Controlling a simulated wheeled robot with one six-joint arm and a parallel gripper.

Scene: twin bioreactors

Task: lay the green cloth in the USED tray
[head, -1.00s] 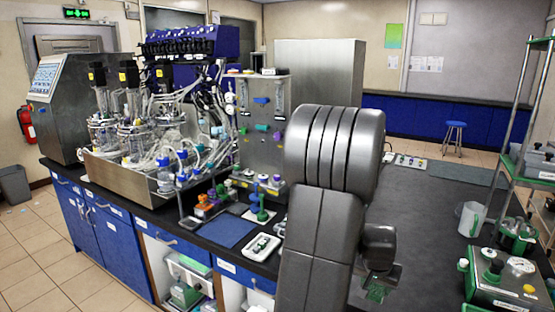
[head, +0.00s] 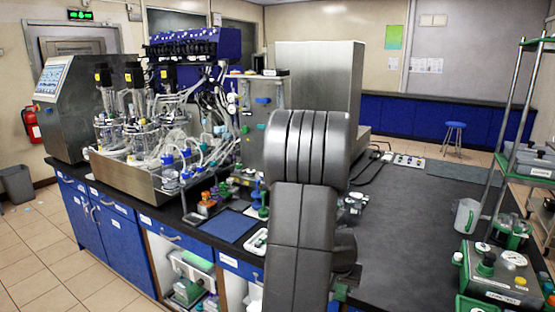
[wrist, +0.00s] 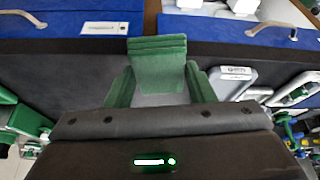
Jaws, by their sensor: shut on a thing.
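The green cloth (wrist: 158,66) is folded, thick-edged, and held at my gripper (wrist: 160,92) in the wrist view, with green flaps at both sides. It hangs over the dark bench top near the front edge. In the head view my gripper (head: 346,272) is low, right of my arm, mostly hidden by it; only a sliver of green (head: 340,291) shows. A pale tray with a label (wrist: 236,72) lies just right of the cloth in the wrist view, apart from it. Its label is too small to read, so I cannot tell whether it is the USED tray.
Another pale tray (wrist: 298,90) lies farther right in the wrist view. A blue mat (head: 228,225) and the glass bioreactors (head: 150,140) are left of my arm. A jug (head: 466,215) and green-trimmed equipment (head: 497,272) stand at right. The bench's middle right is clear.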

